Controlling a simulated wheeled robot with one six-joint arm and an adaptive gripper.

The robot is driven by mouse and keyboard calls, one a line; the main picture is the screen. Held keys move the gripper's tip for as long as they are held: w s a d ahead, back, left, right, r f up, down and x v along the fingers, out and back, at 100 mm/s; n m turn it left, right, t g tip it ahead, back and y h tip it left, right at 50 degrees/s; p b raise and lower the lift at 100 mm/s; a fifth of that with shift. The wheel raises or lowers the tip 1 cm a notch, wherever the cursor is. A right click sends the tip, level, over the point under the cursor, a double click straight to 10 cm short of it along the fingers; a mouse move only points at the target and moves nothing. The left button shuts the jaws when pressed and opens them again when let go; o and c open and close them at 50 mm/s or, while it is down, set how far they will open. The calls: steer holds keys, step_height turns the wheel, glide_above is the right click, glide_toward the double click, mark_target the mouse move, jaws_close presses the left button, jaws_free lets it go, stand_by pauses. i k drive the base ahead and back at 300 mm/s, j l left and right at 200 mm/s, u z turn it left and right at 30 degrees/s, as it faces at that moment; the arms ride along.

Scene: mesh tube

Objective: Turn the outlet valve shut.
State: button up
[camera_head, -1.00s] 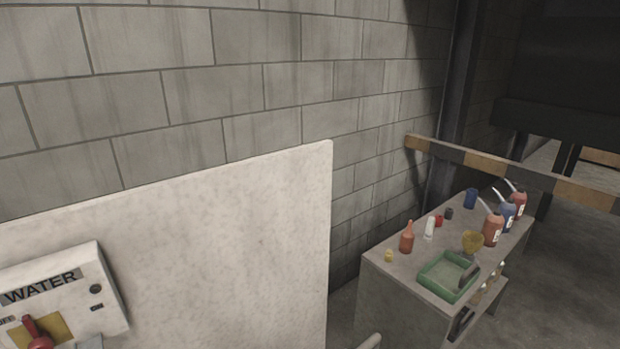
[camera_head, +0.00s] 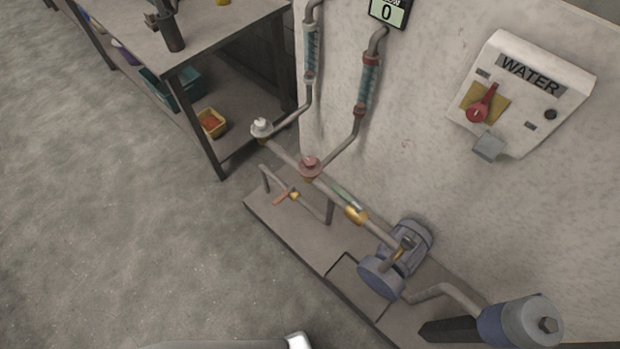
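Several valves sit on the pipework in front of the white panel; no label shows which is the outlet valve. A white round knob (camera_head: 262,126) tops the left pipe joint, and a red round knob (camera_head: 310,164) tops the joint to its right. A yellow fitting (camera_head: 355,213) sits on the sloping pipe before the blue-grey pump (camera_head: 382,275).
The white panel (camera_head: 420,165) bears a WATER box (camera_head: 530,100) with a red rotary handle (camera_head: 481,104) and a display (camera_head: 388,10) reading 0. A workbench (camera_head: 222,22) stands at upper left. A grey-blue cylinder (camera_head: 520,322) is at lower right. The floor (camera_head: 100,220) at left is clear.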

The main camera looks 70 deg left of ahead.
mark_target(338, 191)
steer(key=u, duration=1.35)
